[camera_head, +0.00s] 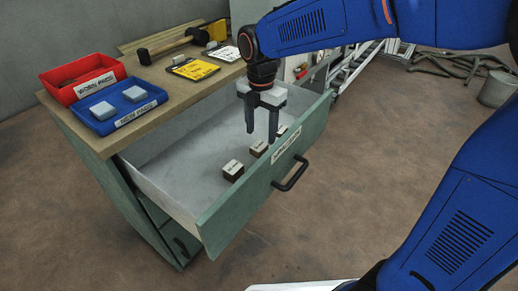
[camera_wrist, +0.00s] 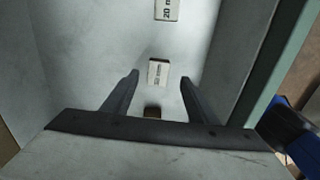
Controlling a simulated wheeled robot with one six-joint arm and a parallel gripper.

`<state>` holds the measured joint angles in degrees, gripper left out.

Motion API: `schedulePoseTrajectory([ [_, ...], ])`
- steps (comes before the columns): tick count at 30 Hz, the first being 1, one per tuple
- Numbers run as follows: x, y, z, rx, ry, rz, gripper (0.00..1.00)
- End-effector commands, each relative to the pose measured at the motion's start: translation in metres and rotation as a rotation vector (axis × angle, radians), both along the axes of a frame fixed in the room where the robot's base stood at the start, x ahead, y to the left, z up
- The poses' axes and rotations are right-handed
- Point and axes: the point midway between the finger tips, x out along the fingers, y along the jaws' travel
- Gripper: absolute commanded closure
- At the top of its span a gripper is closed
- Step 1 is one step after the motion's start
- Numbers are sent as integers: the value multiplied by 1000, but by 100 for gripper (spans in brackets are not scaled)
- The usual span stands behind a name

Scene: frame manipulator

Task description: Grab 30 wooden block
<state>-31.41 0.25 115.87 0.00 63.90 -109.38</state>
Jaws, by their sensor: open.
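Three small wooden blocks with pale, labelled tops sit in a row on the floor of the open drawer (camera_head: 190,165). The middle block (camera_head: 259,149) lies below my gripper (camera_head: 261,138). In the wrist view this block (camera_wrist: 157,73) appears between the two fingers, and its small label seems to read 30 mm. A block labelled 20 mm (camera_wrist: 166,10) is at the top edge there. Another block (camera_wrist: 152,112) is mostly hidden by the gripper body. My gripper points down into the drawer, open and empty, its fingertips apart from the blocks.
The drawer front with its black handle (camera_head: 290,174) and side walls enclose the blocks. On the cabinet top stand a red tray (camera_head: 82,78), a blue tray (camera_head: 125,107) with two grey blocks, a hammer (camera_head: 172,45) and a yellow card (camera_head: 194,68). The drawer floor at left is clear.

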Motion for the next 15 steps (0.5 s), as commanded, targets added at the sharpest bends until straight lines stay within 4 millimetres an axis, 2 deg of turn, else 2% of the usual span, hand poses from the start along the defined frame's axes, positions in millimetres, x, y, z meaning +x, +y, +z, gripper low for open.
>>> schedulePoseTrajectory([
  [5, -1, 1, -10, -1, 1, 0, 47],
  [15, -3, 5, -51, -1, 1, 0, 47],
])
